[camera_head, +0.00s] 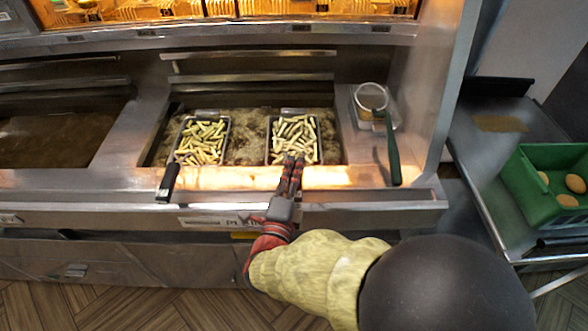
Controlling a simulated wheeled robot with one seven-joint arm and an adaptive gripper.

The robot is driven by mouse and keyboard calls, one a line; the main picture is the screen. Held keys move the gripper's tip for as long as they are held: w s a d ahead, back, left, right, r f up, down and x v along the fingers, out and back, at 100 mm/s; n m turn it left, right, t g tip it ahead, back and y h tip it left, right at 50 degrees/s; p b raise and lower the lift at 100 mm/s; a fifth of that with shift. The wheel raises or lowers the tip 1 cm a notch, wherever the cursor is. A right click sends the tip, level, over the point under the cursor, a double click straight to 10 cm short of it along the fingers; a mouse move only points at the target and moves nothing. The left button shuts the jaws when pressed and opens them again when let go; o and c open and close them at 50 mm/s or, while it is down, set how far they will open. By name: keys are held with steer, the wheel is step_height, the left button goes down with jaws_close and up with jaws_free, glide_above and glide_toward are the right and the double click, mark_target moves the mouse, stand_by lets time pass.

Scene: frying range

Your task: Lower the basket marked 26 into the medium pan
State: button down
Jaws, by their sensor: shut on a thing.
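Two wire baskets of pale fries sit in a fryer pan (246,146) of bubbling oil at the middle. The left basket (229,140) has a black handle (168,183) that hangs over the front edge, free. The right basket (267,140) is level in the pan, close to its right side. My gripper (293,166) is shut at this basket's front, where its handle would be; the fingers hide the handle. I cannot read a number 26 on either basket, and the label on the fryer front is only partly legible.
Another pan (50,140) of darker, calm oil lies at the left. A round strainer (371,97) with a green handle lies on the right ledge. A green crate (548,203) with brown round items stands on a steel table at the far right. A lit shelf runs along the back.

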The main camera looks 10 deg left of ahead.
steer(key=shift+f+b, duration=0.55)
steer(key=shift+b, duration=0.2)
stand_by(0.7)
steer(key=c, duration=1.6)
jaws_free()
steer(key=shift+f, duration=0.1)
steer(key=s, duration=1.2)
